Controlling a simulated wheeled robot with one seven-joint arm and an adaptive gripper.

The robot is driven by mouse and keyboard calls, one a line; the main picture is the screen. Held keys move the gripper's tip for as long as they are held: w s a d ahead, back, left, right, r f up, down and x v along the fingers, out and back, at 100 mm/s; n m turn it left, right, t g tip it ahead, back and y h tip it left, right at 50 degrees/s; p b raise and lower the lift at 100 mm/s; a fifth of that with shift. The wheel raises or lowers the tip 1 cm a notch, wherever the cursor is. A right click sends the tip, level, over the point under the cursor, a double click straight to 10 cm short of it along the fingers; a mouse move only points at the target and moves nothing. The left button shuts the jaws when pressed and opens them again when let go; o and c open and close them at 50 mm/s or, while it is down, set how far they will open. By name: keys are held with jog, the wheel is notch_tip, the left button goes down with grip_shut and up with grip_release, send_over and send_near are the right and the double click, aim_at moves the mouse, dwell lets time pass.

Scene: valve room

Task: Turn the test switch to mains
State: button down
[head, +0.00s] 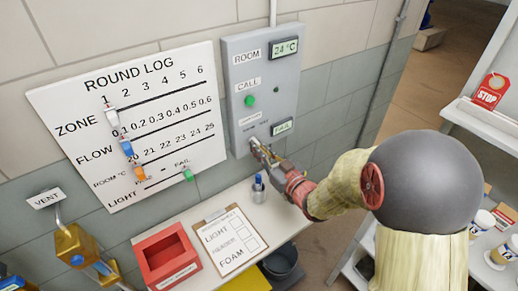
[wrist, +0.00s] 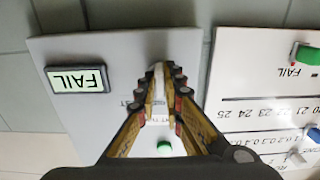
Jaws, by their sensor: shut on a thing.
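The grey wall panel (head: 236,85) carries a ROOM display reading 24 °C, a green CALL button (head: 250,101) and a lower display reading FAIL (head: 282,127). My gripper (head: 256,146) reaches the panel's lower left, left of and below the FAIL display. In the wrist view, which shows the panel upside down, my gripper (wrist: 165,72) is shut on a small pale part, seemingly the test switch (wrist: 157,75). The fingers hide most of the switch and its labels, so I cannot tell its setting. The FAIL display (wrist: 78,79) also shows there.
A white ROUND LOG board (head: 140,105) with coloured sliders hangs left of the panel. Below is a shelf with a red box (head: 166,257), a clipboard (head: 228,240) and a blue-tipped marker in a cup (head: 259,191). A rack with a STOP tag (head: 490,91) stands at right.

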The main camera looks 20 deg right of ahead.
jog(key=shift+f, duration=0.1)
jog(key=c, duration=1.9)
grip_release()
jog(key=v, duration=1.2)
